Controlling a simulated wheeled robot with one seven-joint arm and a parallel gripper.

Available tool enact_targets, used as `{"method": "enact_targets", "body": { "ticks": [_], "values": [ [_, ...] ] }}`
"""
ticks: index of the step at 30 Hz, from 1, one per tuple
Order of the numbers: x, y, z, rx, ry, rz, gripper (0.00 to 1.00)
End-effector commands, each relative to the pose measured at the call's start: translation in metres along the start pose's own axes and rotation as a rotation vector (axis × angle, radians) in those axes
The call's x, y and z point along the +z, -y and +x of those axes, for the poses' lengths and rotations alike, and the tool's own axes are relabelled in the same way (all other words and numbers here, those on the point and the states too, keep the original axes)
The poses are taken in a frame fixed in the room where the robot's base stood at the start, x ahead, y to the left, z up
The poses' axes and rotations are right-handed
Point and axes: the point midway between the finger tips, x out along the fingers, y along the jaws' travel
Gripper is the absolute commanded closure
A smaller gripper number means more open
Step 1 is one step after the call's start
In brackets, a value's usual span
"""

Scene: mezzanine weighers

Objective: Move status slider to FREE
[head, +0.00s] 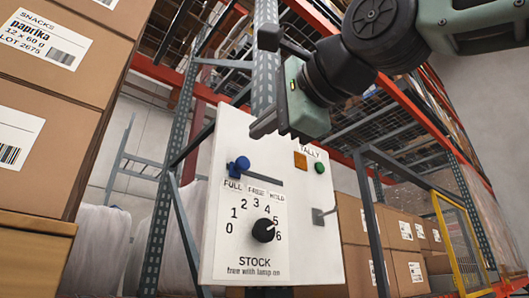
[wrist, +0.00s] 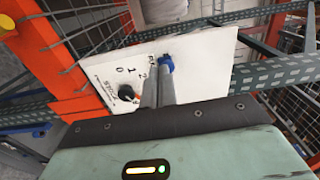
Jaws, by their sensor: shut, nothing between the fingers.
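The status slider is a blue knob (head: 240,163) at the left end of a dark slot (head: 268,179) on a white panel (head: 215,250). It sits above the FULL label (head: 233,184); the FREE label (head: 257,192) and HOLD label (head: 278,199) follow to the right. My gripper (head: 256,128) is shut and empty, above and slightly right of the knob, with a visible gap in the head view. In the wrist view the shut fingertips (wrist: 158,72) overlap the edge of the blue knob (wrist: 166,63); the slot is hidden there.
A black STOCK dial (head: 264,230) sits below the slider, pointing between 5 and 6. An amber lamp (head: 300,160) and green button (head: 319,168) sit upper right. A grey lever (head: 321,215) is at the right edge. Cartons (head: 50,115) stand left; rack posts stand behind.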

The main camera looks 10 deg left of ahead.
Motion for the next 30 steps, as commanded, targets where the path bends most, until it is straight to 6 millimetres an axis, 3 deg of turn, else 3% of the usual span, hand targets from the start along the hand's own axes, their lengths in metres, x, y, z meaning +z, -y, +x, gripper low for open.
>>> {"method": "enact_targets", "body": {
  "ticks": [4,12,17,30],
  "values": [
    [0.000,0.008,0.012,-0.010,0.001,0.015,1.00],
    [0.001,0.009,0.060,-0.006,0.002,0.012,1.00],
    [0.000,0.008,0.081,-0.007,0.000,0.012,1.00],
    [0.000,0.005,0.088,-0.009,0.001,0.012,1.00]
  ]
}}
